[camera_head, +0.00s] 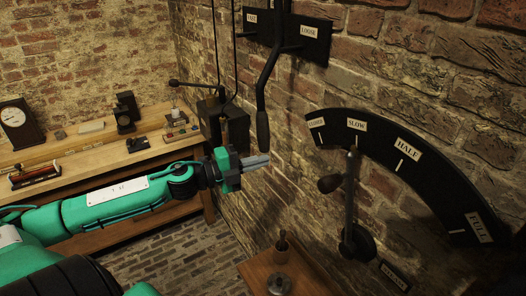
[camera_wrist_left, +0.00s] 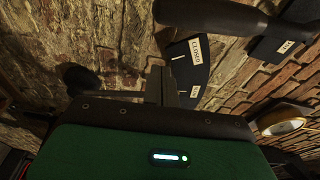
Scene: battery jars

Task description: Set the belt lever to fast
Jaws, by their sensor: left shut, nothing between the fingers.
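The belt lever (camera_head: 262,128) hangs on the brick wall as a bent black rod with a thick dark grip at its lower end. Its rod crosses a black plate (camera_head: 279,29) between a left label, which seems to read FAST, and a right label, LOOSE. My right gripper is not in view.
A black arc plate (camera_head: 436,168) with SLOW, HALF and FULL labels and a knobbed lever (camera_head: 349,205) is right of my gripper. A wooden bench (camera_head: 80,150) with instruments stands left. A small wooden table (camera_head: 255,272) is below. A brass-rimmed gauge (camera_wrist_left: 282,122) shows in the wrist view.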

